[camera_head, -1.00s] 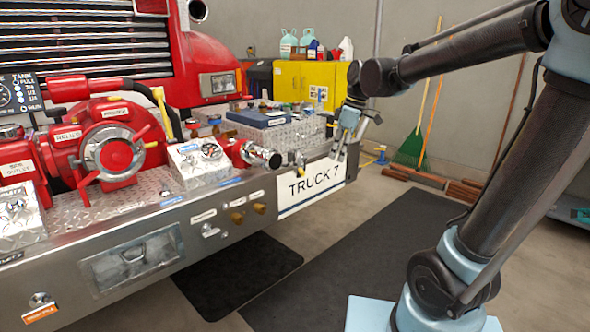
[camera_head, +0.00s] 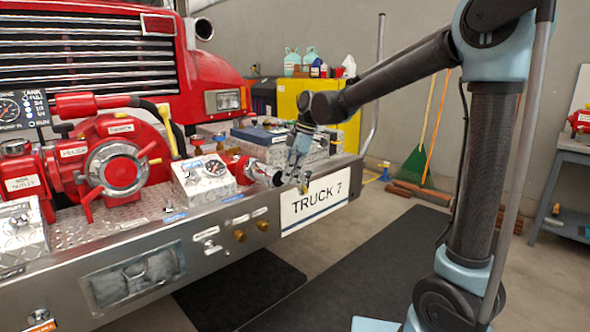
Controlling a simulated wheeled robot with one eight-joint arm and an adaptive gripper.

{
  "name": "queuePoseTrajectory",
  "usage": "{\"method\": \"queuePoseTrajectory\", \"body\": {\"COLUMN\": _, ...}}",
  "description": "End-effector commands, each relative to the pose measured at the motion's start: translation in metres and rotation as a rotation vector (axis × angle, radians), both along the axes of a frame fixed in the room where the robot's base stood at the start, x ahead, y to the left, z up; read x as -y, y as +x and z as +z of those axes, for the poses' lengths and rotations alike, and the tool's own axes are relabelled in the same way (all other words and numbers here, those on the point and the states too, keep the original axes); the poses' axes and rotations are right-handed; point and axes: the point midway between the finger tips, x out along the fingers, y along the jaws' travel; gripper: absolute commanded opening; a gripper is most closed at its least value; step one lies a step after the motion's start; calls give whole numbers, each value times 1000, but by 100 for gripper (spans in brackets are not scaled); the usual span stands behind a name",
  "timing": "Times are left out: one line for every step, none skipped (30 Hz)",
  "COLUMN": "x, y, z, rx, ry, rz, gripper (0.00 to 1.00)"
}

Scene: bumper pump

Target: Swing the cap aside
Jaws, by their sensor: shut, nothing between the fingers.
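A red outlet (camera_head: 240,166) on the truck's bumper deck ends in a chrome fitting (camera_head: 261,173) that faces right. I take its chrome end to be where the cap is; the dark round end of the fitting is small, and I cannot tell how the cap sits. My gripper (camera_head: 299,184) points down just right of the fitting, above the top edge of the TRUCK 7 plate. It is shut and holds nothing. Whether its fingertips touch the fitting or a small brass piece beside it cannot be told.
A steel gauge box (camera_head: 205,178) and a red pump (camera_head: 117,165) stand left of the outlet. A blue case (camera_head: 258,135) lies behind it. The TRUCK 7 plate (camera_head: 314,202) hangs on the bumper front. The floor mat (camera_head: 390,255) in front is clear.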

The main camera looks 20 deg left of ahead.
Motion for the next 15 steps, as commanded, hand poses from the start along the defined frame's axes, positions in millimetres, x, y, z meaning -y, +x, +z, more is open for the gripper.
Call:
{"method": "queuePoseTrajectory", "body": {"x": -3, "y": -1, "z": -9, "rx": 1, "ry": 0, "rz": 2, "gripper": 0}}
{"method": "queuePoseTrajectory", "body": {"x": -5, "y": -2, "z": -14, "rx": 1, "ry": 0, "rz": 2, "gripper": 0}}
{"method": "queuePoseTrajectory", "body": {"x": -7, "y": -3, "z": -20, "rx": 1, "ry": 0, "rz": 2, "gripper": 0}}
{"method": "queuePoseTrajectory", "body": {"x": -8, "y": -4, "z": -26, "rx": 1, "ry": 0, "rz": 2, "gripper": 0}}
{"method": "queuePoseTrajectory", "body": {"x": -9, "y": -4, "z": -31, "rx": 0, "ry": 0, "rz": 1, "gripper": 0}}
{"method": "queuePoseTrajectory", "body": {"x": -11, "y": -5, "z": -37, "rx": 0, "ry": 0, "rz": 1, "gripper": 0}}
{"method": "queuePoseTrajectory", "body": {"x": -13, "y": -6, "z": -42, "rx": 0, "ry": 0, "rz": 0, "gripper": 0}}
{"method": "queuePoseTrajectory", "body": {"x": -14, "y": -6, "z": -46, "rx": 0, "ry": 0, "rz": 0, "gripper": 0}}
{"method": "queuePoseTrajectory", "body": {"x": -7, "y": -3, "z": -44, "rx": 0, "ry": 0, "rz": -4, "gripper": 0}}
{"method": "queuePoseTrajectory", "body": {"x": -2, "y": -1, "z": -43, "rx": 0, "ry": 0, "rz": -3, "gripper": 0}}
{"method": "queuePoseTrajectory", "body": {"x": 2, "y": 1, "z": -42, "rx": 0, "ry": 0, "rz": -4, "gripper": 0}}
{"method": "queuePoseTrajectory", "body": {"x": 6, "y": 3, "z": -41, "rx": 0, "ry": 0, "rz": -4, "gripper": 0}}
{"method": "queuePoseTrajectory", "body": {"x": 9, "y": 5, "z": -40, "rx": 0, "ry": 0, "rz": -4, "gripper": 0}}
{"method": "queuePoseTrajectory", "body": {"x": 11, "y": 6, "z": -40, "rx": 0, "ry": 0, "rz": -3, "gripper": 0}}
{"method": "queuePoseTrajectory", "body": {"x": 14, "y": 7, "z": -39, "rx": 0, "ry": 0, "rz": -2, "gripper": 0}}
